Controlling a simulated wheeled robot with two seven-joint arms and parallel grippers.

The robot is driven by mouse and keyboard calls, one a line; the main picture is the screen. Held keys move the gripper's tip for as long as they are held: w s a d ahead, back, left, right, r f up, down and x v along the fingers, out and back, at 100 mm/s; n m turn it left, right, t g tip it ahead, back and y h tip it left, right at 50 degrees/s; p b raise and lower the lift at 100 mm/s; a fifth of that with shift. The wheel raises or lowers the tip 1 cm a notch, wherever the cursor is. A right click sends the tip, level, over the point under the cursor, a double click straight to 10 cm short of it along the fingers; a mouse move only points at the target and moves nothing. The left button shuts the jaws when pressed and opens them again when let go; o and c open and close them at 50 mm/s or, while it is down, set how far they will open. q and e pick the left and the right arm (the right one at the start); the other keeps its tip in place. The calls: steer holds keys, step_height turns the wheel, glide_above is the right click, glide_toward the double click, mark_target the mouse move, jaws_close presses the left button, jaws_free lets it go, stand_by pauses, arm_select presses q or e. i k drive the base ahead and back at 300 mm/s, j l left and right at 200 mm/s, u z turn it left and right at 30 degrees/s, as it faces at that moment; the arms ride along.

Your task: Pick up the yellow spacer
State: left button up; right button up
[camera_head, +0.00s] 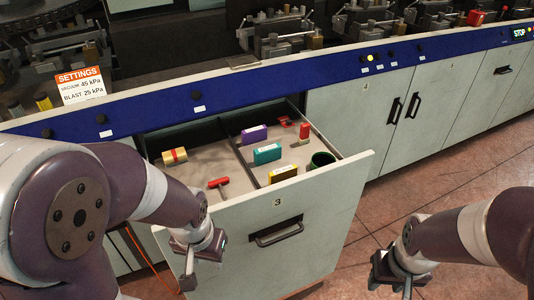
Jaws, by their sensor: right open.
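The yellow spacer (283,174) appears to be the small yellow block with a pale top, lying in the right compartment of the open drawer (340,172), near its front wall. My right gripper (390,290) is open and empty, low and to the right of the drawer, over the floor.
A purple block (254,134), a red block (304,130) and a small red item (286,122) lie farther back. A red-handled tool (219,184) and a yellow bundle with a red band (175,156) are in the left compartment. The tall front panel (300,215) stands before them.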

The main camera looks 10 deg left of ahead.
mark_target(281, 175)
steer(key=i+l+u, duration=0.25)
steer(key=i+l, duration=0.25)
steer(key=l, duration=0.15)
steer(key=i+l+u, duration=0.15)
steer(key=l, duration=0.25)
steer(key=i+l+u, duration=0.15)
steer(key=i+l, duration=0.2)
steer(key=i+l+u, duration=0.15)
steer(key=l, duration=0.3)
